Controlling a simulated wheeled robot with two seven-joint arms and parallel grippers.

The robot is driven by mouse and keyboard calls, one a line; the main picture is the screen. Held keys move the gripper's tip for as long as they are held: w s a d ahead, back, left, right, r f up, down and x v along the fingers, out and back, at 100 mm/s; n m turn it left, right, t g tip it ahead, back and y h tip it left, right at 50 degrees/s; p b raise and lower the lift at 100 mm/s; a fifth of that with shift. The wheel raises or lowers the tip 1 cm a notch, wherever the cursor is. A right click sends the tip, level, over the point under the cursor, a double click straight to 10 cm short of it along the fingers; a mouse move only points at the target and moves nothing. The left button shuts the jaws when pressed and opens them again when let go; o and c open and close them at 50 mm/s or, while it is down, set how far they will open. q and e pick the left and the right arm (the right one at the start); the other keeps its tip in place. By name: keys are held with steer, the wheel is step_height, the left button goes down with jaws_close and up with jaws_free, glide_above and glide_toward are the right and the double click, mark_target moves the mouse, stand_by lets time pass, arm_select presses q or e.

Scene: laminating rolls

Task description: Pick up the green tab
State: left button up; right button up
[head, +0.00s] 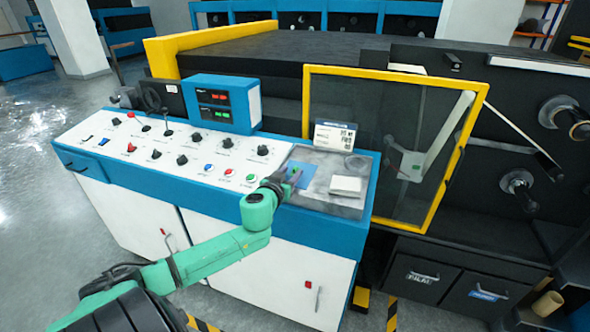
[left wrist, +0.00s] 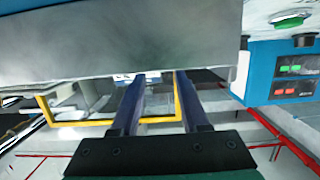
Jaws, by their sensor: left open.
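A small green patch, which looks like the green tab (head: 296,171), shows on a blue pad (head: 303,178) on the grey tray (head: 325,199) at the right end of the control panel. My left gripper (head: 290,178) is at the pad's left edge, very close to the tab, and partly covers the pad. I cannot tell whether it touches the tab. In the left wrist view the two dark fingers (left wrist: 155,88) are apart with nothing seen held between them. I cannot make out the tab in that view. My right gripper does not show.
A white block (head: 347,186) lies on the tray's right side, and a small sign (head: 335,135) stands behind it. A yellow-framed clear guard (head: 380,150) rises at the right. The blue display box (head: 222,102) and several knobs and levers stand on the white panel (head: 150,150) to the left.

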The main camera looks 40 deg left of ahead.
mark_target(293, 170)
arm_select(q)
steer(key=x, duration=0.3)
steer(key=shift+a+f, duration=0.1)
steer(key=shift+s, duration=0.15)
steer(key=shift+c, duration=0.3)
jaws_close()
step_height(293, 170, up, 20)
steer(key=p, duration=0.1)
